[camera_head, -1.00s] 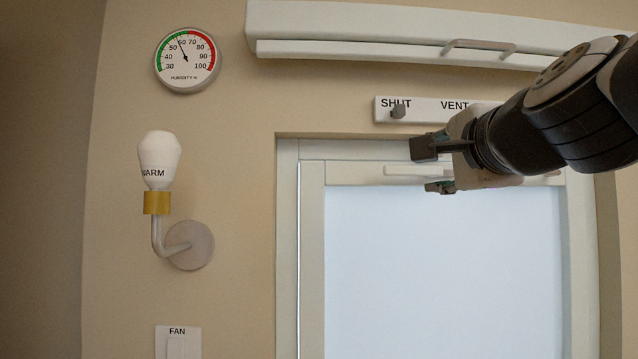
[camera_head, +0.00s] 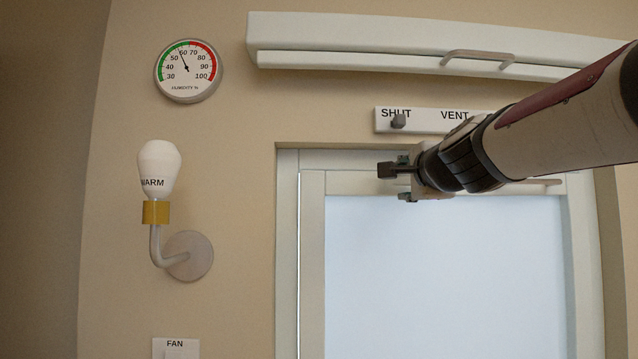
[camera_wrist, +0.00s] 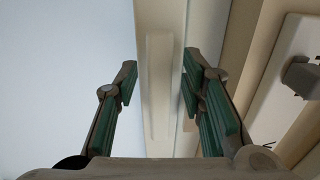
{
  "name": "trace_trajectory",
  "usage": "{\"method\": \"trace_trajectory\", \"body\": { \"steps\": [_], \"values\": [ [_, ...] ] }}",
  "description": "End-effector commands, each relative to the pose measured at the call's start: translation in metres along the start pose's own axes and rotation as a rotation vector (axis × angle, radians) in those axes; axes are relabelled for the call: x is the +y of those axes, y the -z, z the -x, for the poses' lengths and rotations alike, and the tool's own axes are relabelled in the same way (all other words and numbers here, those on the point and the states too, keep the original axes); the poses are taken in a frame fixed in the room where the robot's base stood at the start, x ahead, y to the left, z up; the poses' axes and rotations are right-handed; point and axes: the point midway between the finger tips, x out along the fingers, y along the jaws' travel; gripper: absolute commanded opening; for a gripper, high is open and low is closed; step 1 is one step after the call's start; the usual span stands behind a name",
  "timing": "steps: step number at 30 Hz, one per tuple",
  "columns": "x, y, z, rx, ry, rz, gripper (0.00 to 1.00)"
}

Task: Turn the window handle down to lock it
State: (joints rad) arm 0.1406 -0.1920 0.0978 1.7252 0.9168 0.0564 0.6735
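The window (camera_head: 450,270) has a pale frame and a bright pane. A slim pale bar, which looks like its handle, lies level along the sash's top rail; its right end (camera_head: 545,182) shows in the head view, and my arm and gripper hide the rest. In the wrist view a pale raised strip, likely this bar (camera_wrist: 158,85), lies between my fingers. My gripper (camera_head: 398,183) is at the upper left of the sash, its fingers spread above and below the rail. It is open, with gaps to the strip on both sides in the wrist view. Contact is not visible.
Just above is a SHUT/VENT plate (camera_head: 430,119) with a grey knob (camera_head: 398,121) under SHUT. Higher is a long white housing (camera_head: 350,38) with a rail (camera_head: 480,57). At left are a humidity dial (camera_head: 188,71), a WARM lamp (camera_head: 158,172) and a FAN switch (camera_head: 176,346).

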Motion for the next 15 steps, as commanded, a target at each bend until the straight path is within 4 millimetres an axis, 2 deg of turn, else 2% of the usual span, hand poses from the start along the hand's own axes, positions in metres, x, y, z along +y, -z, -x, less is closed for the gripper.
{"method": "trace_trajectory", "body": {
  "steps": [10,15],
  "values": [
    [0.0004,-0.0003,-0.0036,-0.001,-0.001,0.0,0.37],
    [0.0004,-0.0002,-0.0035,-0.001,-0.001,0.0,0.0]
  ]
}}
